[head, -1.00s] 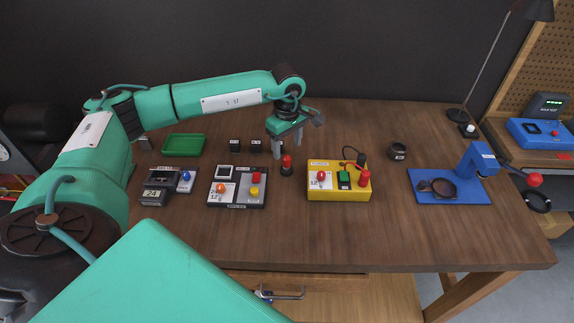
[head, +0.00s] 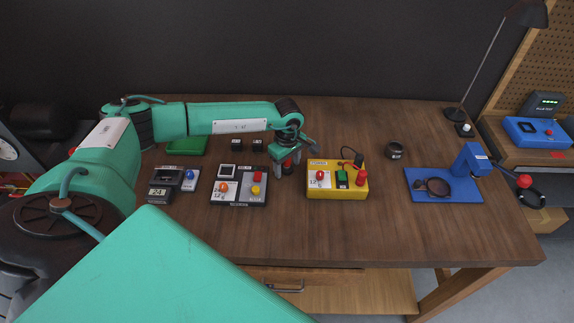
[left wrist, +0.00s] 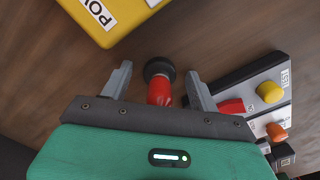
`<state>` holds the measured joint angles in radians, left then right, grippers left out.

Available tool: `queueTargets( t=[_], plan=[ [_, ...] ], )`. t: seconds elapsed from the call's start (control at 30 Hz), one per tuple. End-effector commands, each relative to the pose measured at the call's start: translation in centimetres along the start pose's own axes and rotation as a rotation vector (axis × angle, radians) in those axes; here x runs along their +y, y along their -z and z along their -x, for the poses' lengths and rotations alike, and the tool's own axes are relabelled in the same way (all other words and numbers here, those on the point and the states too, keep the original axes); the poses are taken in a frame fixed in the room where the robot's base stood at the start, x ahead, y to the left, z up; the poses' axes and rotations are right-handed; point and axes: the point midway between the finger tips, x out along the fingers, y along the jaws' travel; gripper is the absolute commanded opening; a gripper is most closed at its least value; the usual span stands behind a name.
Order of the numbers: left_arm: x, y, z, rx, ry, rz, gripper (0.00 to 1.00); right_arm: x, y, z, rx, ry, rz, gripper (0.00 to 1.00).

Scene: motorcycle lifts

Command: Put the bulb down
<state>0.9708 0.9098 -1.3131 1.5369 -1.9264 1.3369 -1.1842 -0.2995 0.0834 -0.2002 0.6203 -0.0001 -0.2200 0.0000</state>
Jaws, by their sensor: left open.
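A small red piece with a black round end (left wrist: 158,68), perhaps the bulb, stands on the wooden table between my left gripper's fingers. In the head view its red part (head: 287,163) is partly covered by the gripper. My left gripper (head: 287,170) is open and low at the table, between the grey panel and the yellow box. In the left wrist view its fingers (left wrist: 159,73) are on either side of the red piece, with gaps showing. Other bulbs are blue (head: 190,175), orange (head: 223,187) and red (head: 320,175), on the units. My right gripper is not in view.
The grey panel (head: 239,199) is close on the left of the gripper, the yellow box (head: 337,192) on its right. A green tray (head: 187,146) and two small black blocks (head: 237,144) lie behind. A blue stand (head: 445,190) is at right. The table front is clear.

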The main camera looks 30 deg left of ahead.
Motion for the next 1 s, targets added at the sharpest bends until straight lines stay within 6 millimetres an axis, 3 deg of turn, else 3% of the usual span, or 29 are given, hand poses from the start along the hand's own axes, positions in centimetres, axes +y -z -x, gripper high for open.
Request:
queueTargets(
  t=[0.03,0.2,0.3,0.73,0.87,1.0],
  plan=[
    [0.0,0.0,0.0,0.0,0.0,0.0,0.57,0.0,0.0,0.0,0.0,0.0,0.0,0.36],
    [0.0,0.0,0.0,0.0,0.0,0.0,0.24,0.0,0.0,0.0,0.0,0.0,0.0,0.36],
    [0.0,0.0,0.1,0.0,-0.001,0.0,0.09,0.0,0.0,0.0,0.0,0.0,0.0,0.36],
    [0.1,0.1,1.2,0.001,-0.003,0.0,0.09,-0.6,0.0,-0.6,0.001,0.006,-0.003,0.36],
    [0.1,0.1,3.2,0.0,-0.006,-0.001,0.09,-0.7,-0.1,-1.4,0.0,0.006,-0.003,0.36],
    [0.2,0.1,6.6,0.0,-0.008,0.0,0.09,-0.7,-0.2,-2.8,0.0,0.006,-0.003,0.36]
  ],
)
